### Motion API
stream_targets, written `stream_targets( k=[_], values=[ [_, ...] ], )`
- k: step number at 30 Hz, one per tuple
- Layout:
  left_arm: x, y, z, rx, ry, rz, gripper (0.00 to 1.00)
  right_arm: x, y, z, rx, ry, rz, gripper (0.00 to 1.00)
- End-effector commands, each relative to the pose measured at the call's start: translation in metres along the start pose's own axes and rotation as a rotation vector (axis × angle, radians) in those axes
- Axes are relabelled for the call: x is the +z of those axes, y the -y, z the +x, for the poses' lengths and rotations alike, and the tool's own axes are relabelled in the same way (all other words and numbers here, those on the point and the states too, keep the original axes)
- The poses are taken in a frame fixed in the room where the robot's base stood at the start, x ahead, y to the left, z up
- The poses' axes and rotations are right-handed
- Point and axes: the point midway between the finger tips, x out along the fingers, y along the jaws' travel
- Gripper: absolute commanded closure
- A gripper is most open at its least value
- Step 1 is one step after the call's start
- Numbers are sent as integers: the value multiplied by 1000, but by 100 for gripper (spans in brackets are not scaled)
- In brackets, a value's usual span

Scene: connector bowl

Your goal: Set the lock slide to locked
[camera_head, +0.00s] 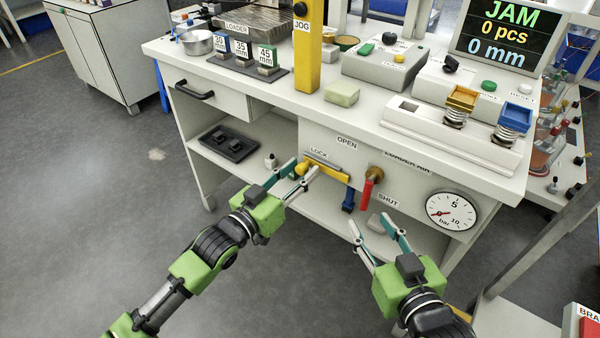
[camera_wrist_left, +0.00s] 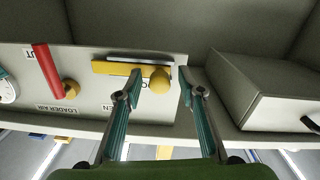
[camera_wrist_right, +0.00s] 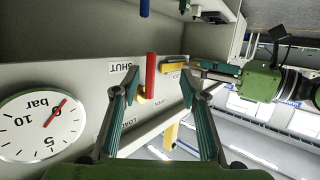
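The lock slide is a yellow bar (camera_head: 332,173) with a round yellow knob (camera_head: 300,169) at its left end, on the bench's front panel by the LOCK label (camera_head: 319,153). In the left wrist view the knob (camera_wrist_left: 160,80) shows between the fingertips, nearer the left one, and the bar (camera_wrist_left: 110,68) runs left from it. My left gripper (camera_head: 304,168) is open at the knob; whether a finger touches it I cannot tell. My right gripper (camera_head: 371,222) is open and empty, below and right of the slide, near the red valve lever. The LOCK label is partly hidden in the left wrist view.
The red lever (camera_head: 367,192) hangs from a brass valve right of the slide, between OPEN and SHUT labels. A pressure gauge (camera_head: 451,211) is further right. A drawer (camera_head: 212,95) is to the left. The display (camera_head: 508,38) reads JAM.

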Motion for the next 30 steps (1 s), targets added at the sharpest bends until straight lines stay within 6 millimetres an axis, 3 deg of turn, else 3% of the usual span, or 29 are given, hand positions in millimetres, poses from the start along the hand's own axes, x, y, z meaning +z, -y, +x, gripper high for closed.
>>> stream_targets(
  k=[11, 16, 23, 30],
  values=[
    [0, 0, 5, 0, 0, 0, 64, -7, 1, 1, -2, -32, 0, 60],
    [0, 0, 5, 0, 0, 0, 100, -7, 1, 1, -2, -31, 0, 60],
    [0, -2, 5, 0, 0, -1, 100, -6, 1, 0, -1, -21, 0, 60],
    [2, -17, 5, 2, 1, -3, 100, 42, -5, -12, 11, 205, 0, 60]
  ],
)
